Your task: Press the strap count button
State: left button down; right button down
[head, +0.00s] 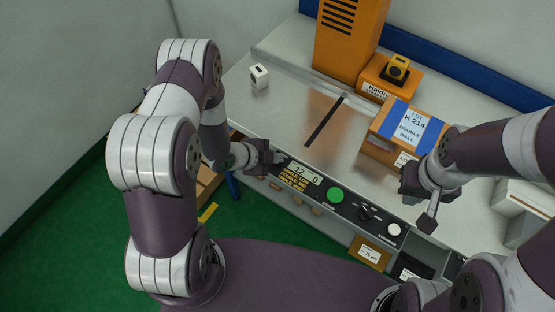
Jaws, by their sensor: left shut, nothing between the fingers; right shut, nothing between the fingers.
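A dark control panel (318,183) runs along the front edge of the metal table. It has a display (305,173) reading 12 and 0, a yellow-printed label, a round green button (336,195), a dark knob (364,213) and a round white button (394,229). The small lettering is unreadable, so I cannot tell which control is the strap count button. My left gripper (275,157) is shut and empty at the panel's left end, just left of the display; contact cannot be told. My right gripper (428,220) is shut and empty, right of the white button, pointing down.
A cardboard box (385,150) with blue tape and a LOT K 214 label lies on the table (280,110). Behind it stand an orange machine column (347,40) and a yellow-topped orange unit (395,75). A small white block (259,76) sits at the left.

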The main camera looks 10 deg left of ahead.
dwell(0.4)
pick_arm(q)
jog(key=shift+r+p, duration=0.8)
jog(key=shift+r, duration=0.1)
notch_tip(320, 180, up, 5)
jog(key=p, duration=0.4)
dwell(0.5)
